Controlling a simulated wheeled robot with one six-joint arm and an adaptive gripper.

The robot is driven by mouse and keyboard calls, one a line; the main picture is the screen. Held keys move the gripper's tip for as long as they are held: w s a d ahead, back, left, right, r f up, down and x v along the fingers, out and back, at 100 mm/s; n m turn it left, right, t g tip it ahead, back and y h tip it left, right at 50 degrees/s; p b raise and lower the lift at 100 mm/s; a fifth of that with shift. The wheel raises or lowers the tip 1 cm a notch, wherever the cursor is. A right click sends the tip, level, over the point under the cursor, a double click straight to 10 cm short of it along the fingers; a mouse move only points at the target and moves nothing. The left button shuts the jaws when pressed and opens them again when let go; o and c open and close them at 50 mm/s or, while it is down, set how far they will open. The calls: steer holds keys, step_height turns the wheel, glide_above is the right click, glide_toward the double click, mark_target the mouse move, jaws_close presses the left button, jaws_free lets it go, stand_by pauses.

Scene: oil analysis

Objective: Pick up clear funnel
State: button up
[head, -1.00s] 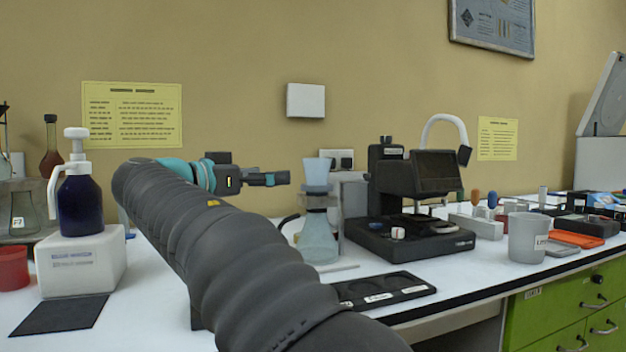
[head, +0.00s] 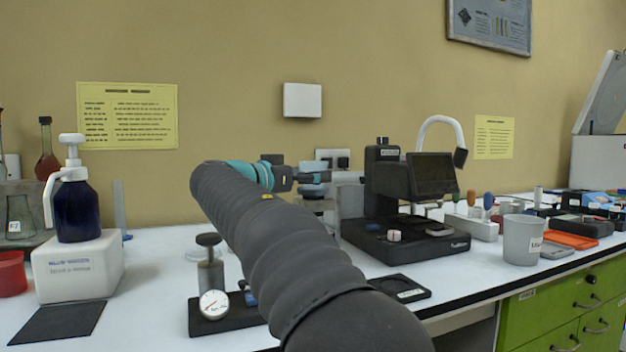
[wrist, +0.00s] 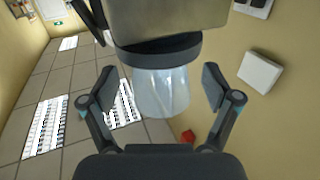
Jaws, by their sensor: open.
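The clear funnel (wrist: 160,92) is a pale, see-through cup shape in the middle of the wrist view. It appears between the two fingers of my gripper (wrist: 158,87), with a gap on each side. A dark ring (wrist: 157,52) borders its upper edge in that view. My gripper is open and holds nothing. In the head view my gripper (head: 322,177) is level, pointing right, at the funnel's height. It and my arm cover most of the funnel and the flask under it there.
A black microscope-like instrument (head: 412,240) stands right of my gripper. A dial gauge on a black base (head: 213,305) is in front. A blue pump bottle (head: 76,210) stands on a white block at left. A grey beaker (head: 522,240) is at right.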

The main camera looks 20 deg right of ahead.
steer(key=shift+w+d, duration=0.25)
steer(key=shift+d, duration=0.4)
steer(key=c, duration=1.2)
steer(key=shift+r, duration=0.1)
steer(key=shift+c, duration=0.2)
steer(key=shift+r, duration=0.6)
step_height(320, 180, up, 3)
steer(key=shift+f, duration=0.2)
steer(key=s+d+r, duration=0.7)
steer(key=d, duration=0.2)
steer(key=shift+s, duration=0.15)
